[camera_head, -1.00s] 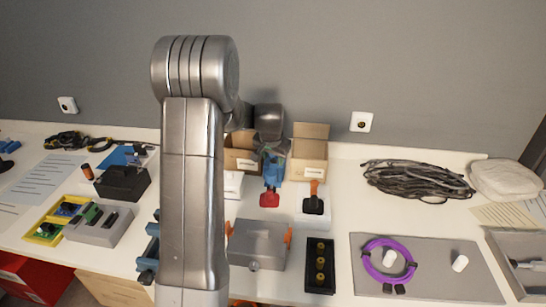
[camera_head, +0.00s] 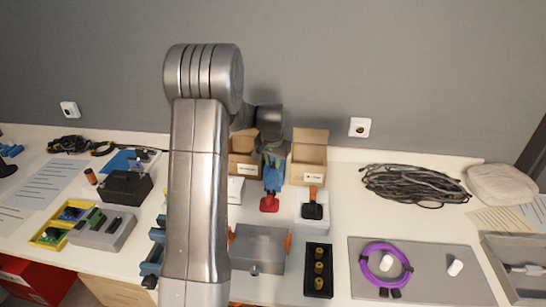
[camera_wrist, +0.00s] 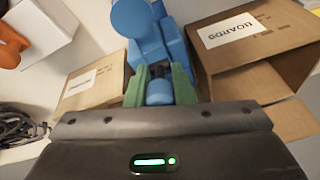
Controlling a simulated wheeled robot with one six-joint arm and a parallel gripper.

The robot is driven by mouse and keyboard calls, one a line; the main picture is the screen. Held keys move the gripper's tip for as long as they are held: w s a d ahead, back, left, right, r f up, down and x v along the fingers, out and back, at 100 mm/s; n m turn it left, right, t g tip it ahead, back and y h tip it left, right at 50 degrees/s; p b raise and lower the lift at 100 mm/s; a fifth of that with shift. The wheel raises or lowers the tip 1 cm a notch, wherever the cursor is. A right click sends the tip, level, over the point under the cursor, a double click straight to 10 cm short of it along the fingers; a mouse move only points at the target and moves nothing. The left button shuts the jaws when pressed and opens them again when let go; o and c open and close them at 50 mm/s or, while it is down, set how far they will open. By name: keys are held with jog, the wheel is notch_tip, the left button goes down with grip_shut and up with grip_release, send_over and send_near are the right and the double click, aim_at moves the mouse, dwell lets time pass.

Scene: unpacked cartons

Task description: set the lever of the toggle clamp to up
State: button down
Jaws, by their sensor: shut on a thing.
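The toggle clamp appears to be the blue device with a red end (camera_head: 269,204), standing at the back of the bench between two cartons. In the wrist view its blue body (camera_wrist: 178,48) rises away from my gripper, with a round blue part beside it. My gripper (camera_wrist: 158,85) has green fingers shut on a blue cylindrical part, which looks like the lever's grip. The head view shows my gripper (camera_head: 273,160) at the top of the blue device. My dark wrist hides part of it there, so the lever's exact angle is unclear.
An open carton (camera_head: 309,165) stands close right of the clamp, and another carton (camera_head: 242,165) close left. A black base with an orange handle (camera_head: 313,203) sits on a white block to the right. A grey box (camera_head: 258,248) lies in front. Coiled black cable (camera_head: 415,186) lies further right.

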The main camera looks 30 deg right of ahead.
jog(key=g+p, duration=0.1)
jog(key=p, duration=0.1)
jog(key=r+g+y+p, duration=0.1)
jog(key=p, duration=0.1)
jog(key=shift+w+d, duration=0.3)
jog(key=shift+w, duration=0.05)
jog(key=g+y+p, duration=0.1)
jog(key=p, duration=0.1)
jog(key=y+p, duration=0.1)
jog(key=p, duration=0.1)
jog(key=shift+w+d+f+g, duration=0.1)
jog(key=shift+w+d+g, duration=0.2)
jog(key=shift+g, duration=0.1)
jog(key=shift+w+d+f+g+y+p, duration=0.15)
jog(key=shift+w+g+y+p, duration=0.05)
jog(key=shift+g+y+p, duration=0.3)
jog(key=shift+w+d+f+g+y+p, duration=0.2)
jog(key=shift+g+y+p, duration=0.2)
jog(key=shift+g+p, duration=0.15)
jog(key=shift+w+d+f+g+y, duration=0.15)
jog(key=shift+w+g+y, duration=0.1)
jog(key=shift+g+y, duration=0.5)
jog(key=c, duration=1.3)
grip_release()
jog(key=shift+w+d, duration=0.1)
jog(key=shift+o, duration=0.2)
